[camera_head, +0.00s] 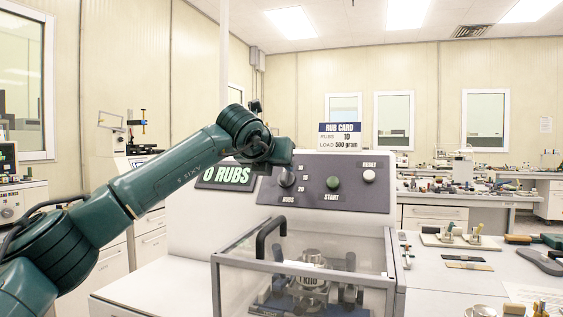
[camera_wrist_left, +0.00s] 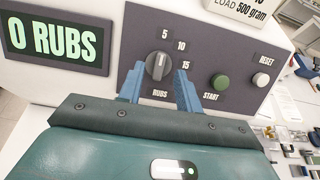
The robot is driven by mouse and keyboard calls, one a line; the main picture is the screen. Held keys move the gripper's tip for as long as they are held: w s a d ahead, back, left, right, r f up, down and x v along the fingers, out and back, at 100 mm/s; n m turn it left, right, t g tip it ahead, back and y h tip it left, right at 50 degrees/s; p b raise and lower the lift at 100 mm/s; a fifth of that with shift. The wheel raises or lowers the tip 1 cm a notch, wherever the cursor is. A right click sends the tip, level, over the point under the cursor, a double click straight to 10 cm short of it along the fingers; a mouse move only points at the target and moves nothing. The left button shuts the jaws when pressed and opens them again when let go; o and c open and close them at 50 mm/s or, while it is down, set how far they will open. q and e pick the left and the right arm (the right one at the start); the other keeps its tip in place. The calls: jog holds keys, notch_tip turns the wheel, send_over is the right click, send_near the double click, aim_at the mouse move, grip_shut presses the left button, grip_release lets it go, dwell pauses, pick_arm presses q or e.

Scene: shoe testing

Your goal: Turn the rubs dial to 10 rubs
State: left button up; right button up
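The rubs dial (camera_wrist_left: 157,66) is a round dark knob on the grey control panel, with 5, 10 and 15 printed around its upper right in the left wrist view. Its pale pointer line points roughly upward, nearer the 5 than the 10. In the head view the dial (camera_head: 286,179) shows just below my left gripper (camera_head: 279,158). In the left wrist view my left gripper (camera_wrist_left: 160,73) is open, its blue fingers on either side of the dial. Whether they touch it is unclear. The display (camera_wrist_left: 57,37) reads 0 RUBS. My right gripper is not in view.
The green start button (camera_head: 333,183) and white reset button (camera_head: 368,176) sit right of the dial. A rub card (camera_head: 340,136) on the machine reads 10 rubs, 500 gram. A clear cover with a black handle (camera_head: 266,238) stands in front, below the panel.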

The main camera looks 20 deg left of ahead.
aim_at(284, 170)
pick_arm(q)
jog(key=shift+p+x, duration=0.45)
jog(key=shift+x, duration=1.15)
grip_shut()
